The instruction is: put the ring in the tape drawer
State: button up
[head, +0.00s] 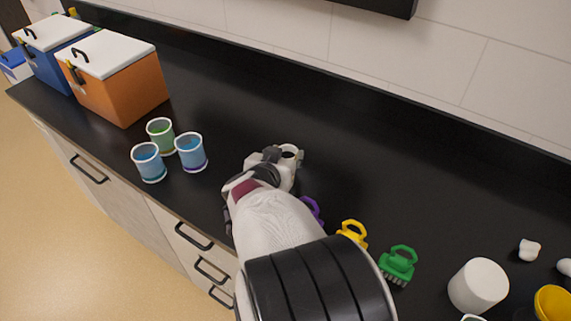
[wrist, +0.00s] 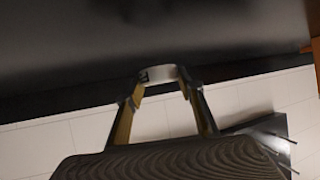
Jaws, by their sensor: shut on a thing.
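A small pale ring (wrist: 160,73) is between the fingertips of my gripper (wrist: 162,84) in the wrist view. My gripper (head: 284,157) is shut on it and holds it over the black counter. In the head view the ring (head: 291,150) shows at the gripper's tip with a dark opening. Drawer fronts with black handles (head: 194,237) are below the counter's front edge. The ones I can see look closed. I cannot read any label that tells which is the tape drawer, and my arm hides part of that front.
Cups with blue and green contents (head: 190,152) stand left of my gripper. An orange cooler (head: 120,85) and a blue one (head: 50,48) are at the far left. Purple, yellow and green brushes (head: 398,264) and a white cylinder (head: 478,286) are to the right. The back counter is clear.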

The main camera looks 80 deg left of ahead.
jog(key=shift+f, duration=1.9)
jog(key=o, duration=0.9)
jog(key=shift+f, duration=0.1)
jog(key=shift+c, duration=0.2)
jog(key=shift+s+d+r, duration=0.15)
jog(key=shift+d+r, duration=0.1)
jog(key=shift+r, duration=0.05)
jog(key=shift+v, duration=3.4)
